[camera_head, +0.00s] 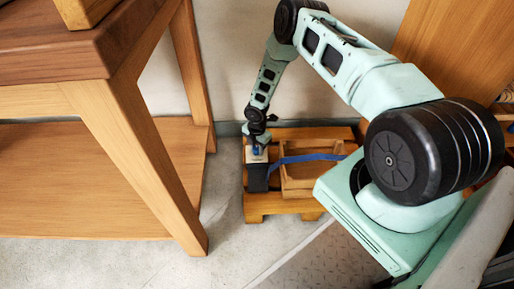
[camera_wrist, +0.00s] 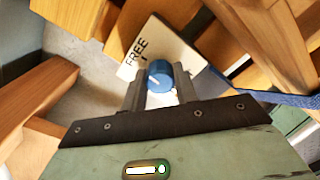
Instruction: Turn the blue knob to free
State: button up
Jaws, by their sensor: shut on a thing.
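The blue knob (camera_wrist: 158,72) sits on a white plate (camera_wrist: 180,50) and has a white line on its face. The word FREE and a short dark tick are printed on the plate beside the knob. My gripper (camera_wrist: 159,88) is shut on the knob, one finger on each side of it. In the head view my gripper (camera_head: 257,144) reaches down to the white plate (camera_head: 255,156) at the left end of a low wooden stand (camera_head: 285,205). The knob is small there, and the far sides of the fingers are hidden.
A blue strap (camera_head: 305,158) runs right from a dark pad (camera_head: 258,178) across a wooden frame (camera_head: 298,184) on the stand. A wooden table (camera_head: 150,140) with a lower shelf stands close on the left. A wall is behind. Bare floor (camera_head: 225,240) lies in front.

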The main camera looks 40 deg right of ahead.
aim_at(257, 148)
jog(key=shift+n, duration=0.5)
jog(key=o, duration=1)
jog(key=shift+c, duration=0.2)
notch_tip(257, 148, up, 18)
jog(key=p, duration=0.6)
jog(key=shift+f, duration=0.25)
